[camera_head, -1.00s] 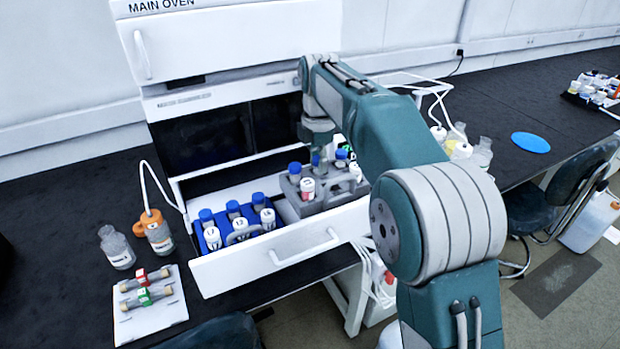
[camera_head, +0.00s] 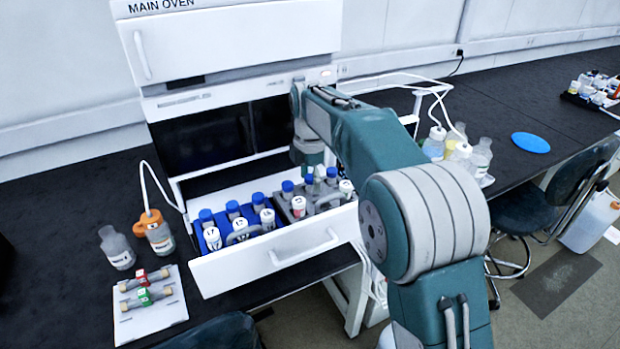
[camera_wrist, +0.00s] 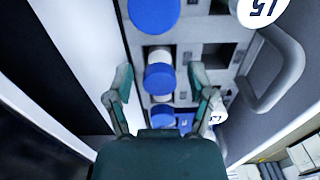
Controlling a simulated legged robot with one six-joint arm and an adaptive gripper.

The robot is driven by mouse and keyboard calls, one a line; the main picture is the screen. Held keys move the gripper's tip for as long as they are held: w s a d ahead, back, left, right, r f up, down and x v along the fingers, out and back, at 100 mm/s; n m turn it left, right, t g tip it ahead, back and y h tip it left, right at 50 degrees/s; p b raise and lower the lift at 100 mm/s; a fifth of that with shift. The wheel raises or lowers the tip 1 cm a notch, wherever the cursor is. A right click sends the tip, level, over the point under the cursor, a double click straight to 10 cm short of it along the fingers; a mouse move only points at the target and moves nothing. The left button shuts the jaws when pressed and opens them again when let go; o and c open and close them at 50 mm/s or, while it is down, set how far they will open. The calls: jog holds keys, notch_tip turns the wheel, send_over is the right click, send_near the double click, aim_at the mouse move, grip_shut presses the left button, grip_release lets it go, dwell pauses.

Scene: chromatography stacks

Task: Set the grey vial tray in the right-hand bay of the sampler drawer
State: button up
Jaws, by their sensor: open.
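The grey vial tray (camera_head: 328,199) sits low in the right-hand bay of the white sampler drawer (camera_head: 250,264), holding several capped vials. It looks level, but the front panel hides its base, so I cannot tell whether it is fully seated. My gripper (camera_head: 314,168) is over the rear part of the tray. In the wrist view my gripper (camera_wrist: 160,82) is open, its fingers apart on either side of a blue-capped vial (camera_wrist: 159,76).
A blue vial tray (camera_head: 231,240) fills the left-hand bay beside the grey one. The oven housing (camera_head: 235,35) rises behind the drawer. Bottles (camera_head: 118,247) and a white board with tubes (camera_head: 150,318) stand on the bench at left; more bottles (camera_head: 458,150) stand at right.

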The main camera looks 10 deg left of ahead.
notch_tip(320, 180, up, 12)
dwell(0.6)
